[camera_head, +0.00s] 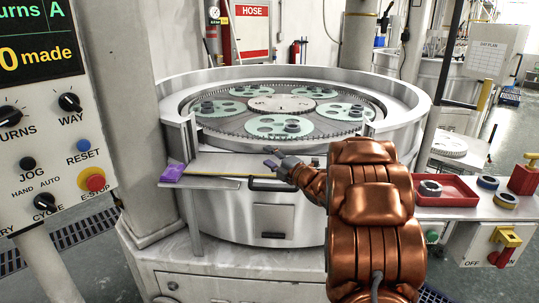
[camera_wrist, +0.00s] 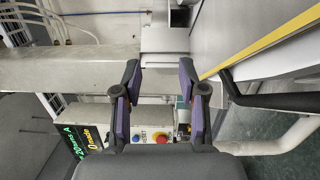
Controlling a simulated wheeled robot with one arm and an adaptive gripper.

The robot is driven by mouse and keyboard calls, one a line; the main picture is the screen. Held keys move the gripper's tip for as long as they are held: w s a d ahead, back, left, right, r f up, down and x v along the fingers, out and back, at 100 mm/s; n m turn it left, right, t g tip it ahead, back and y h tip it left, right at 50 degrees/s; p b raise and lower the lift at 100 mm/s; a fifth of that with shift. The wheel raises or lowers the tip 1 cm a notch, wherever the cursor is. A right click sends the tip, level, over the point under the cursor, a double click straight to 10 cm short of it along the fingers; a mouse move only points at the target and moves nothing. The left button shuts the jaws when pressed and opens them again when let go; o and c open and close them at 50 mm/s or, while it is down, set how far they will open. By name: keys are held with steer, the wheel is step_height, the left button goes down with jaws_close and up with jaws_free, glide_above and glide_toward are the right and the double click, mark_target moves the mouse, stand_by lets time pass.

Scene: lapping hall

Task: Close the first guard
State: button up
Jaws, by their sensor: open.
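The round lapping machine (camera_head: 295,215) has a gap in the front of its raised rim. What seems to be the guard (camera_head: 215,165), a flat panel with a yellow stripe and a black bar handle (camera_head: 265,185), lies folded outward below that gap. My gripper (camera_head: 272,157) is over the panel, close to the handle; my arm hides the panel's right part. In the wrist view my gripper (camera_wrist: 160,70) is open and empty, with purple pads apart. The handle (camera_wrist: 272,101) and yellow stripe (camera_wrist: 270,40) are right of the fingers, and I see no contact.
Geared discs (camera_head: 270,127) lie on the plate inside the tub. A control panel (camera_head: 45,110) and a pale column (camera_head: 120,80) stand at left. A purple item (camera_head: 172,173) sits at the panel's left end. A side table with a red tray (camera_head: 455,196) is at right.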

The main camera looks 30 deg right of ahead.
steer(key=shift+w+a, duration=0.1)
steer(key=shift+w, duration=0.25)
jaws_close()
stand_by(0.5)
steer(key=c, duration=0.7)
jaws_free()
steer(key=o, duration=0.7)
steer(key=s+d, duration=0.1)
steer(key=s, duration=1.1)
steer(key=shift+d+f, duration=0.2)
steer(key=shift+d, duration=0.1)
steer(key=shift+c, duration=0.3)
